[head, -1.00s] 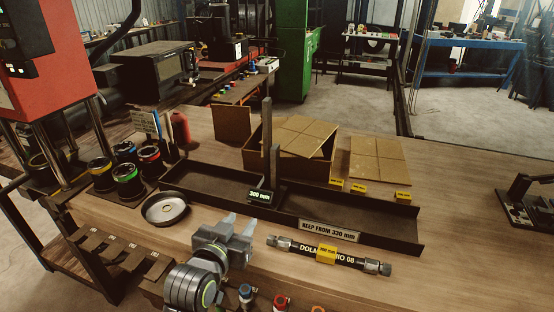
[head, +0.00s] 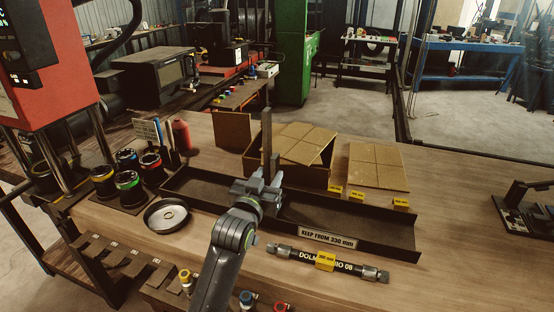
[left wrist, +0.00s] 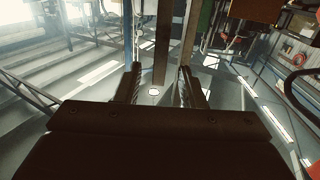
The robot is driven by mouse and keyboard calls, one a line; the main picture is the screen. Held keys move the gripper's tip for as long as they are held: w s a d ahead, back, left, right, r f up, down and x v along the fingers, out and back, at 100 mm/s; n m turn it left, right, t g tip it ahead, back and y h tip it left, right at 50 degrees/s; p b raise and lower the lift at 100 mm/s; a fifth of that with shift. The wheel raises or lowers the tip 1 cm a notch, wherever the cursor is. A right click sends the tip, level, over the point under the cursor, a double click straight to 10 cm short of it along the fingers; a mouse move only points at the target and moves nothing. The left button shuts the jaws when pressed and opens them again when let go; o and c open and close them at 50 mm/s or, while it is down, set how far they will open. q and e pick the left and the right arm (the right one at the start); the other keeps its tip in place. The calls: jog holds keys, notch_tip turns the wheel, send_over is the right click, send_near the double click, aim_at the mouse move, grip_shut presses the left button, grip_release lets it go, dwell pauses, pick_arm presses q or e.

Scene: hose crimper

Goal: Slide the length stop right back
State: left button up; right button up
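The length stop (head: 266,135) stands upright in the dark trough (head: 370,222), towards its left half, as a tall dark post with a shorter post at its right. My left gripper (head: 265,179) is at the foot of the stop and hides its base and number label. In the left wrist view my left gripper (left wrist: 159,88) has its fingers apart, with a post (left wrist: 163,45) showing in the gap and space beside it. I cannot tell whether a finger touches the stop. My right gripper is not in view.
A labelled hose (head: 300,256) lies in front of the trough. A round metal dish (head: 166,215) stands at its left front. A cardboard box (head: 290,172) stands behind. The trough's right half is clear. Coloured ringed dies (head: 129,187) stand at the left.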

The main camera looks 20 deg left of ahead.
aim_at(277, 162)
pick_arm(q)
jog(key=w+p, duration=0.1)
jog(key=w, duration=0.6)
jog(key=shift+w+d, duration=0.15)
grip_shut()
